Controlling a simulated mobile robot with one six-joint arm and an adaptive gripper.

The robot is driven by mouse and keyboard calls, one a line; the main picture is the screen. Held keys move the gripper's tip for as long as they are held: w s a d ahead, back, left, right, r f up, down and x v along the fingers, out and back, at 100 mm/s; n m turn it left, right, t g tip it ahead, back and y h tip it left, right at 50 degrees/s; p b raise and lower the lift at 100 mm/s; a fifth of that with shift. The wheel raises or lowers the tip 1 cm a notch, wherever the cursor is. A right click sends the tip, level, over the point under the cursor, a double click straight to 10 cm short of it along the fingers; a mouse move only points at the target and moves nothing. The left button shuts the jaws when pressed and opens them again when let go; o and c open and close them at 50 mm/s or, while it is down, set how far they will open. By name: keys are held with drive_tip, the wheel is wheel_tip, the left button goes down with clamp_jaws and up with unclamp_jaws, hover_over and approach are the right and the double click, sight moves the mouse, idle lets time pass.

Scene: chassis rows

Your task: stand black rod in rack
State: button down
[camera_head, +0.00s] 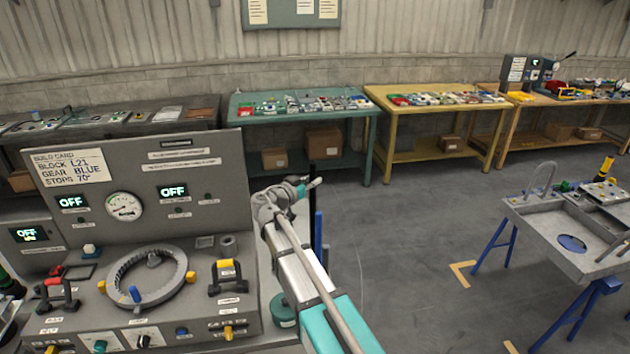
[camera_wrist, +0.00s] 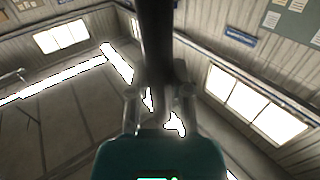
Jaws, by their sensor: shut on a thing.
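The black rod (camera_wrist: 155,45) runs from the top edge of the wrist view down between the two fingers of my gripper (camera_wrist: 160,95), which is shut on it. In the head view my gripper (camera_head: 308,185) is at the end of the raised arm, right of the grey console. The rod shows there as a thin dark upright line (camera_head: 312,205) by the fingers. A blue upright piece (camera_head: 318,230) shows just below and beside it; I cannot tell whether they touch. I cannot make out a rack for certain in either view.
The grey console (camera_head: 225,140) with gauge, ring and handles stands at left, close to my arm. A teal table (camera_head: 372,122) and a yellow table (camera_head: 388,135) stand along the wall. A grey bench with blue legs (camera_head: 545,240) is at right. The floor between is clear.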

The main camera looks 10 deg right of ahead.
sight(311, 201)
drive_tip(key=shift+f+b, duration=3.7)
idle(1.0)
drive_tip(key=shift+c, duration=2.3)
unclamp_jaws()
drive_tip(key=shift+s+a, duration=0.1)
drive_tip(key=shift+s, duration=0.05)
drive_tip(key=v, duration=1.1)
drive_tip(key=shift+s+a, duration=0.15)
drive_tip(key=shift+a, duration=0.15)
